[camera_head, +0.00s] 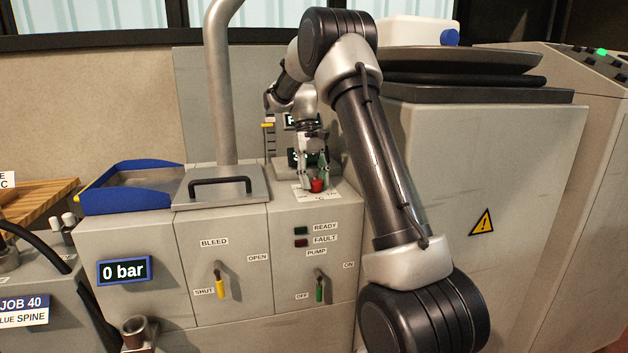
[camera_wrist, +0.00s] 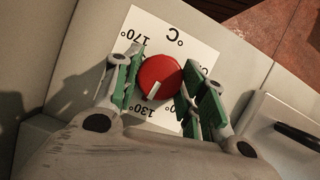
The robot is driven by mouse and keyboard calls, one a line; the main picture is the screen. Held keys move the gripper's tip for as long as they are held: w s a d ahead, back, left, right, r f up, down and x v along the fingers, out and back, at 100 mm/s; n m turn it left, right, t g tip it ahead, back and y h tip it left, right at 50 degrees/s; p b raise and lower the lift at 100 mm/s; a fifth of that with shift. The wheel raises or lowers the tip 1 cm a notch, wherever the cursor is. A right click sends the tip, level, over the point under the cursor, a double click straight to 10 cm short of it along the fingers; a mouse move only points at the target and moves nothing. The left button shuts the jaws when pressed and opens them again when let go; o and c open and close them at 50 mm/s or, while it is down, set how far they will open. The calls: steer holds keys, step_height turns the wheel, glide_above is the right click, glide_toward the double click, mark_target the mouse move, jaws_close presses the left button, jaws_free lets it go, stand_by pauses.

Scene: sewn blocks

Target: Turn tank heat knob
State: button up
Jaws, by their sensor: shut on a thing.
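The red round knob (camera_wrist: 165,72) sits on a white dial plate (camera_wrist: 150,29) on top of the grey machine cabinet. The plate carries a degree-C mark and upside-down numbers, with 170 and 130 readable. The knob's white pointer line slants to the lower left, toward the 130 mark. My gripper (camera_wrist: 162,88) has its green-padded fingers on either side of the knob and is shut on it. In the head view the knob (camera_head: 317,186) shows below my gripper (camera_head: 315,170), which reaches down from above. The fingers hide part of the dial.
A lid with a black handle (camera_head: 221,187) and a blue-edged tray (camera_head: 130,187) lie left of the dial. A vertical grey pipe (camera_head: 222,90) rises behind the lid. The cabinet front has a yellow bleed lever (camera_head: 221,288) and a green pump lever (camera_head: 319,291).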

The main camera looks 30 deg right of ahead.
steer(key=m+y, duration=0.1)
steer(key=m, duration=0.1)
steer(key=m+t+y, duration=0.1)
steer(key=m, duration=0.2)
steer(key=shift+d+m, duration=0.15)
steer(key=shift+m, duration=0.15)
steer(key=m+t+y, duration=0.1)
steer(key=m, duration=0.4)
steer(key=shift+s+d+t, duration=0.1)
steer(key=shift+t, duration=0.2)
steer(key=o, duration=1)
steer(key=shift+o, duration=0.2)
steer(key=v, duration=0.7)
steer(key=shift+d+r, duration=0.2)
steer(key=shift+d, duration=0.05)
